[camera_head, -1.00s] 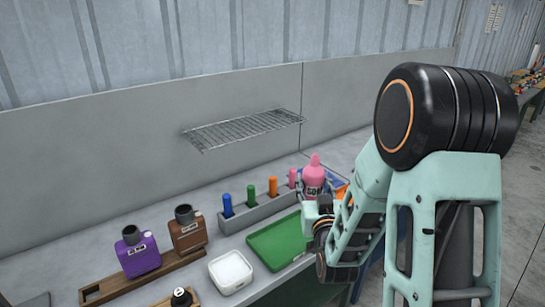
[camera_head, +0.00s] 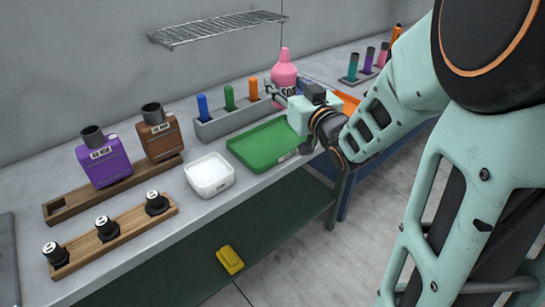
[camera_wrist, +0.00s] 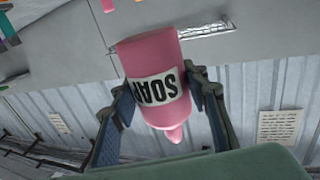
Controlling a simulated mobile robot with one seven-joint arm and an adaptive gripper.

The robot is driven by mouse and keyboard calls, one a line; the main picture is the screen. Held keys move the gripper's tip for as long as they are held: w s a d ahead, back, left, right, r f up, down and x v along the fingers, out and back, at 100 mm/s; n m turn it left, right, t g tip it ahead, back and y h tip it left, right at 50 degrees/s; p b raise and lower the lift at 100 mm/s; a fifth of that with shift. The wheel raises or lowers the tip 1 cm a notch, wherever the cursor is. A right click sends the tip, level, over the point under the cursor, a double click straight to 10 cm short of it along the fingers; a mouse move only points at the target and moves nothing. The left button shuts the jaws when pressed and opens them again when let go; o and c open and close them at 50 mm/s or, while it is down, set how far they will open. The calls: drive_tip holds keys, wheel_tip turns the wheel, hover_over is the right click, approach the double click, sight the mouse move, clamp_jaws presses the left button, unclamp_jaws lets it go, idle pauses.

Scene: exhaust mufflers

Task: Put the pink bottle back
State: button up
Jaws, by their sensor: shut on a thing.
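The pink bottle (camera_head: 284,72) with a white SOAP label is upright in the head view, beside the grey pen holder. My gripper (camera_head: 285,94) is shut around its body from the front right. In the wrist view, the pink bottle (camera_wrist: 150,55) appears upside down between the two fingers of my gripper (camera_wrist: 160,88), with its label facing the camera. In the head view my gripper hides the bottle's lower part, so I cannot tell whether its base touches the table.
The grey holder (camera_head: 232,124) has blue, green and orange sticks. A green tray (camera_head: 262,146) and white box (camera_head: 210,175) lie in front. Wooden racks hold purple and brown bottles and black knobs at left. A wire shelf (camera_head: 215,30) hangs above. An orange bin (camera_head: 346,102) stands right.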

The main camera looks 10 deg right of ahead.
drive_tip(key=s+f+n+y+b, duration=0.2)
drive_tip(key=s+f+b, duration=0.2)
drive_tip(key=f+b, duration=0.5)
drive_tip(key=shift+g, duration=0.4)
drive_tip(key=w+f+b, duration=0.2)
drive_tip(key=w, duration=0.2)
drive_tip(key=w+a+f+b, duration=0.1)
drive_tip(key=w+f+b, duration=0.1)
drive_tip(key=w, duration=0.3)
drive_tip(key=w+f+b, duration=0.2)
drive_tip(key=w+f, duration=0.1)
drive_tip(key=w, duration=0.1)
drive_tip(key=shift+w+a+f+b, duration=0.25)
drive_tip(key=shift+w+a+b, duration=0.05)
drive_tip(key=shift+w+f, duration=0.2)
drive_tip(key=shift+f, duration=0.1)
drive_tip(key=shift+w+f+b, duration=0.15)
drive_tip(key=shift+f+b, duration=0.7)
drive_tip(key=shift+f, duration=0.75)
drive_tip(key=shift+f, duration=0.15)
drive_tip(key=o, duration=1.2)
drive_tip(key=shift+c, duration=0.2)
